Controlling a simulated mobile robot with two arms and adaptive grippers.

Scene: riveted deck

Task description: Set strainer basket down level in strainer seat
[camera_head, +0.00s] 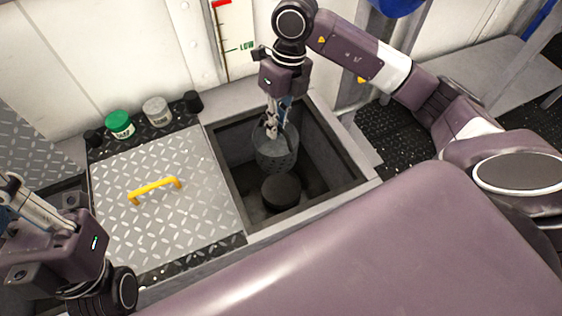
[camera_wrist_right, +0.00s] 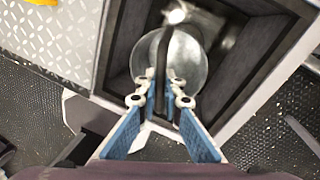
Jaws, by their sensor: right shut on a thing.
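The strainer basket (camera_head: 277,155) is a grey perforated cup hanging in the open square well. My right gripper (camera_head: 273,130) is above it, shut on its handle. In the right wrist view the gripper (camera_wrist_right: 162,95) is closed on the dark bar handle (camera_wrist_right: 161,70) across the round basket (camera_wrist_right: 186,65). A dark round piece (camera_head: 281,190), which looks like the strainer seat, shows at the well's bottom, below and slightly nearer than the basket. The basket looks apart from it and roughly upright. My left gripper is at the lower left; its fingertips are not clearly visible.
A green-lidded jar (camera_head: 119,123) and a white-lidded jar (camera_head: 157,111) stand behind the hatch. A level gauge (camera_head: 233,35) is on the wall.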

